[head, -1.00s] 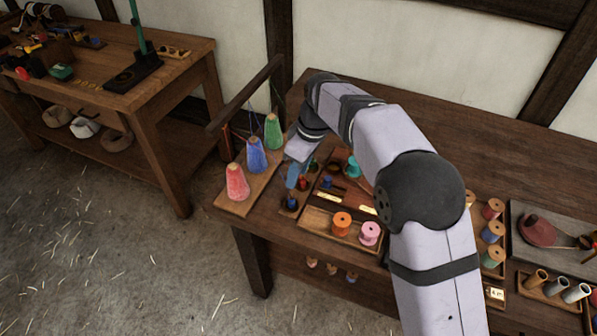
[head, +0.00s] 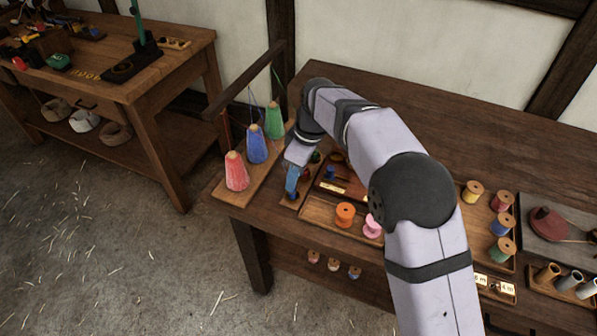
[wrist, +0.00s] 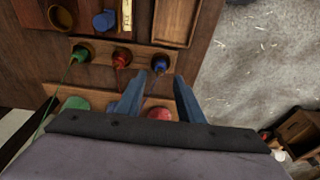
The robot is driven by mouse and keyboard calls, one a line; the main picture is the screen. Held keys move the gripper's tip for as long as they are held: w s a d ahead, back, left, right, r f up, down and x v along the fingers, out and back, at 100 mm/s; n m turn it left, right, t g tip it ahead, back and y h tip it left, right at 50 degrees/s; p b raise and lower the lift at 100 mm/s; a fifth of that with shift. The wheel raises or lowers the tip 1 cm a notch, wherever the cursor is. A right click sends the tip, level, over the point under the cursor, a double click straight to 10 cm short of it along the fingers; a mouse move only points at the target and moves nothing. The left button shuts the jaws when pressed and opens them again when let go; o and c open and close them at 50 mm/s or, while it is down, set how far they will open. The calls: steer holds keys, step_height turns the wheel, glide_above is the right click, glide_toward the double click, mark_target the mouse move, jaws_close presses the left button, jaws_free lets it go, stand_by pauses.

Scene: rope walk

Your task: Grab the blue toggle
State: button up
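The blue toggle (wrist: 160,64) stands in the right-hand hole of a small wooden rack (wrist: 140,56), beside a red toggle (wrist: 121,57) and a green toggle (wrist: 80,54) in the wrist view. My gripper (wrist: 159,76) is open, its two blue fingers apart and empty. Its tips lie just short of the blue toggle in the picture, one to each side of it. In the head view my gripper (head: 291,188) points down over the near end of that rack and mostly hides the blue toggle.
Red (head: 236,172), blue (head: 257,145) and green (head: 274,121) thread cones stand close by on a board, threads rising to a bar (head: 245,80). A tray with an orange spool (head: 345,214) and a pink spool (head: 373,226) lies to the right.

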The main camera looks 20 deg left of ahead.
steer(key=shift+a+f+b, duration=0.2)
steer(key=shift+f, duration=0.65)
steer(key=shift+a+f+b, duration=0.15)
steer(key=shift+f+b, duration=0.05)
steer(key=shift+f, duration=0.65)
steer(key=shift+a+f+b, duration=0.2)
steer(key=shift+f, duration=0.65)
steer(key=shift+r, duration=0.15)
step_height(320, 180, up, 7)
steer(key=p, duration=0.6)
steer(key=shift+d, duration=0.1)
